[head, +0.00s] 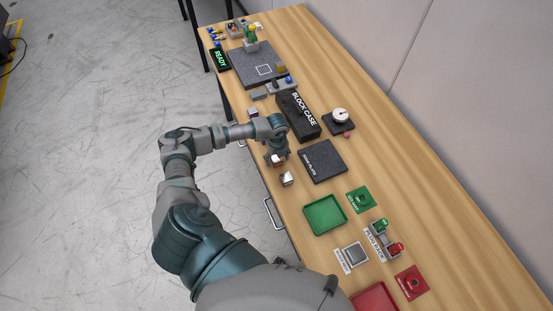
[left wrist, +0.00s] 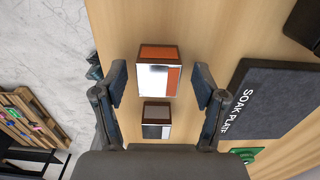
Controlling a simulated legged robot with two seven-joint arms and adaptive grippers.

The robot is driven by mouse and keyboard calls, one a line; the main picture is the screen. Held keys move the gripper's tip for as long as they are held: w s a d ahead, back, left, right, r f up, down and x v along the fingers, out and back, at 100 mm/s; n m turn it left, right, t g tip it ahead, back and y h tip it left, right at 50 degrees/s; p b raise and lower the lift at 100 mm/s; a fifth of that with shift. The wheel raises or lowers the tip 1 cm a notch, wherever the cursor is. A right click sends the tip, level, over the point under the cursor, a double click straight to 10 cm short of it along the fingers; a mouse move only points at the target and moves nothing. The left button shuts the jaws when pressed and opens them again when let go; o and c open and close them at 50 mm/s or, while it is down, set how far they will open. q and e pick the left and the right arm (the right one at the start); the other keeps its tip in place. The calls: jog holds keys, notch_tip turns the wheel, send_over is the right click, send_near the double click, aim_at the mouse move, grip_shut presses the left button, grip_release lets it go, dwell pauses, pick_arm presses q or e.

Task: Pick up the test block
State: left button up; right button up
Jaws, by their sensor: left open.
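Two small blocks are close to my left gripper; I cannot tell which is the test block. One block (left wrist: 158,78), with orange and shiny white faces and a brown edge, lies between the spread fingertips in the left wrist view, with gaps on both sides. In the head view this block (head: 278,160) is partly covered by the gripper. A second block (left wrist: 156,122), brown, grey and white, sits nearer the palm in the wrist view; it shows in the head view (head: 287,180) too. My left gripper (head: 275,155) is open and empty, pointing down at the table's left edge. My right gripper is out of view.
The dark soak plate (head: 322,161) lies just right of the blocks. The black block case (head: 298,115) stands behind. A green tray (head: 325,214) and a red tray (head: 375,299) are nearer. A dial device (head: 340,117) stands farther right. The table's right side is clear.

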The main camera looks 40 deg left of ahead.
pick_arm(q)
jog(key=shift+f, duration=0.55)
jog(key=shift+c, duration=0.3)
jog(key=shift+a, duration=0.25)
jog(key=c, duration=1.2)
grip_shut()
jog(key=shift+d, duration=0.1)
jog(key=shift+r, duration=0.1)
